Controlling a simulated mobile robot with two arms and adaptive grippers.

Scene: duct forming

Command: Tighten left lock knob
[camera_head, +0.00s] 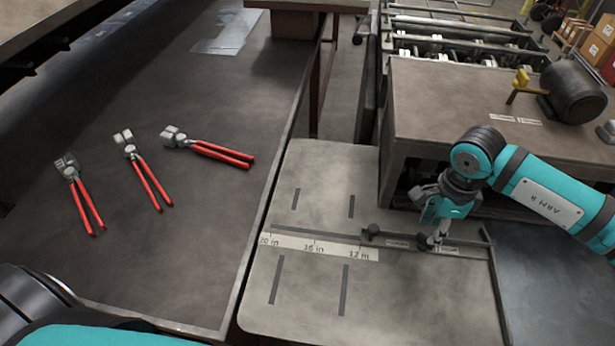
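A flat grey plate (315,190) carries a ruler strip (318,246) marked in inches and a dark guide bar along it. My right gripper (434,240) points down at the bar's right part, over a small dark knob-like piece (423,243). Its fingers are small and partly hidden, so I cannot tell whether they close on that piece. My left arm shows only at the bottom left edge; its gripper is out of view.
Several red-handled pliers, including one (140,170), lie on the dark table (230,100) at left. A brown machine housing (430,100) with a motor (573,92) and yellow lever (520,82) stands behind my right arm. The plate's front area is clear.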

